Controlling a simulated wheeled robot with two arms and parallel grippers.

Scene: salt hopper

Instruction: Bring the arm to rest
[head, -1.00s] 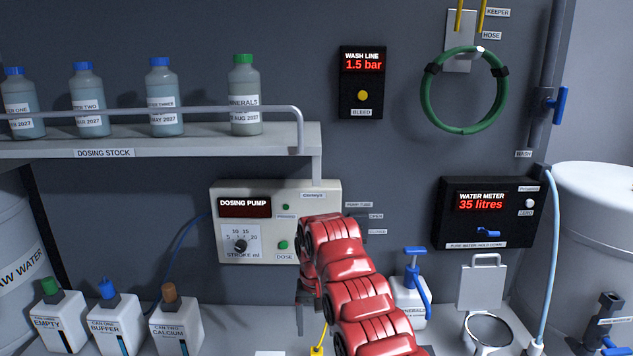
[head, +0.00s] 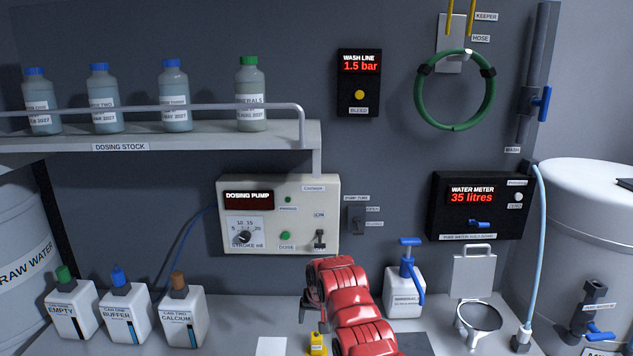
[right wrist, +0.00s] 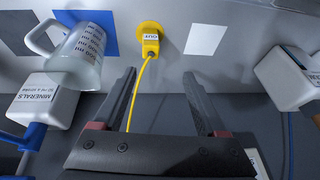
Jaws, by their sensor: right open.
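My right arm (head: 350,310), in red, reaches in from the bottom centre of the head view. Its gripper (right wrist: 158,75) shows in the right wrist view with its two dark fingers apart and nothing between them. Beyond the fingers is a yellow fitting (right wrist: 151,42) with a yellow cord, which also shows in the head view (head: 317,343). In the head view the arm is below the dosing pump panel (head: 265,190) and appears apart from it; the fingers are mostly hidden by the arm. My left gripper is not in view.
A white minerals can (head: 403,292) with a blue pump top stands right of the arm. White cans (head: 185,318) stand at the left. A measuring jug (right wrist: 78,58) is left of the fingers in the wrist view. The shelf (head: 230,137) with bottles overhangs the left side.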

